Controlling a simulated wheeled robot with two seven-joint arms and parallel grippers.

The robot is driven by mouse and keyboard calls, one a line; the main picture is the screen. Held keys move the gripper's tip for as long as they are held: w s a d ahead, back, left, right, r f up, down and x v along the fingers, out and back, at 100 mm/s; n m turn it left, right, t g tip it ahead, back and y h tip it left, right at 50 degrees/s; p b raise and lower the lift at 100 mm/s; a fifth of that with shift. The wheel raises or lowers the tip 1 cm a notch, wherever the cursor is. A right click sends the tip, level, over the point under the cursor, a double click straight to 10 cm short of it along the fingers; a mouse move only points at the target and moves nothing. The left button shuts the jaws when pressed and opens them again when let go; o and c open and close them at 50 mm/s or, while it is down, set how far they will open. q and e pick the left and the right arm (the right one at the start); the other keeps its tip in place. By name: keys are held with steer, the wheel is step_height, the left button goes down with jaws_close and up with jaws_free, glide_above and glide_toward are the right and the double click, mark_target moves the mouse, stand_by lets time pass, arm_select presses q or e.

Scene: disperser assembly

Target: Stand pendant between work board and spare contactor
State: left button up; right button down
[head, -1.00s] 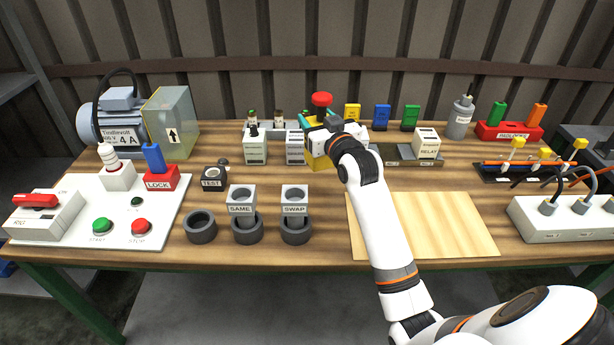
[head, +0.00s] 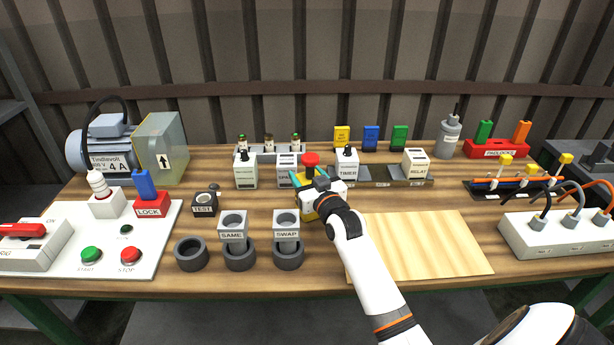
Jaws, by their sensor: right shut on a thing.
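The pendant (head: 308,213), yellow with a red mushroom button on top, is upright in my right gripper (head: 311,187), which is shut on it. The gripper hides much of its body. Its lower end is at or close above the table; I cannot tell whether it touches. The work board (head: 425,246), a plain pale wooden sheet, lies just right of and nearer than the pendant. A white module (head: 287,172) stands behind and left of the pendant. It may be the spare contactor, but its label is partly unreadable. My left gripper is not in view.
Holders marked SAME (head: 232,235) and SWAP (head: 286,234) stand in front-left of the pendant. A TIMER module (head: 347,163) and a RELAY module (head: 416,164) sit on a rail behind. A TEST block (head: 204,204) is left. Bare table lies between TEST and the pendant.

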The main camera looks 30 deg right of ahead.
steer(key=shift+c, duration=2.4)
jaws_free()
steer(key=shift+r, duration=0.1)
steer(key=s+a+b, duration=0.1)
steer(key=s+a, duration=0.1)
steer(key=s, duration=1)
